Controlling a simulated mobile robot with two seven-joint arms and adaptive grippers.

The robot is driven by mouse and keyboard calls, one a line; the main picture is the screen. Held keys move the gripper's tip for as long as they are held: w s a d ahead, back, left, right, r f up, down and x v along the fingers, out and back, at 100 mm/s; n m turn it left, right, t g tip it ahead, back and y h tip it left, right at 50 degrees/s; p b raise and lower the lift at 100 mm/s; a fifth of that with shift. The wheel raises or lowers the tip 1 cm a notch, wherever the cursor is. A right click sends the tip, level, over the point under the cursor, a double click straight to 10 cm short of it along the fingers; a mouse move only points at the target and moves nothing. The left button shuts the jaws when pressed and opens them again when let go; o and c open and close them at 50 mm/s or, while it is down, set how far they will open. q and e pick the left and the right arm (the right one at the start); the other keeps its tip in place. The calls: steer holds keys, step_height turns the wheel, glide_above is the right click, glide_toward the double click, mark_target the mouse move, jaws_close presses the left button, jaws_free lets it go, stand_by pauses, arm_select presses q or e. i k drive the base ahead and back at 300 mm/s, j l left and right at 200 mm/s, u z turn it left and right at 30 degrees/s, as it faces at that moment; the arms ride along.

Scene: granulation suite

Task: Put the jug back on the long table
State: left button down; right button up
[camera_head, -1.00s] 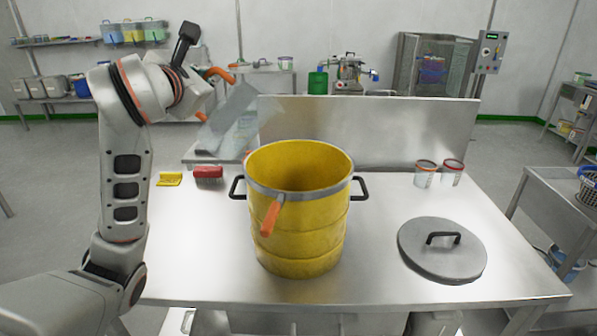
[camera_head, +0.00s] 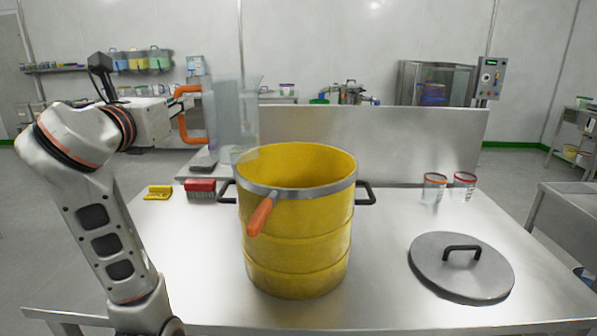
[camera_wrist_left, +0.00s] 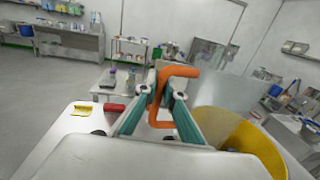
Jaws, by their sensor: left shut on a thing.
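A clear jug (camera_head: 234,112) with an orange handle (camera_head: 188,137) is in the air, upright, behind and left of the yellow pot's rim. My left gripper (camera_head: 174,106) is shut on the jug's handle. In the left wrist view the handle (camera_wrist_left: 164,120) runs between the two fingers, and the see-through jug body (camera_wrist_left: 214,98) overlaps the pot. The steel table (camera_head: 190,250) in front of me carries the yellow pot (camera_head: 297,235). I cannot tell whether this is the long table. My right gripper is out of view.
A grey lid (camera_head: 440,275) lies at the table's right. Two small tubs (camera_head: 434,188) stand at the back right. A red brush (camera_head: 201,188) and a yellow scraper (camera_head: 158,192) lie at the back left. A raised steel panel (camera_head: 380,145) bounds the back.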

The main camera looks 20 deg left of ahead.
mark_target(373, 240)
steer(key=k+l, duration=0.1)
steer(key=k, duration=0.35)
steer(key=l+u, duration=0.2)
steer(key=l, duration=0.6)
steer(key=l+u, duration=0.2)
steer(key=l, duration=0.6)
steer(key=k+l+u, duration=0.2)
steer(key=l, duration=0.55)
steer(key=i+l, duration=0.4)
steer(key=i, duration=0.15)
steer(key=i+l+u, duration=0.1)
steer(key=i+l, duration=0.25)
steer(key=i, duration=0.2)
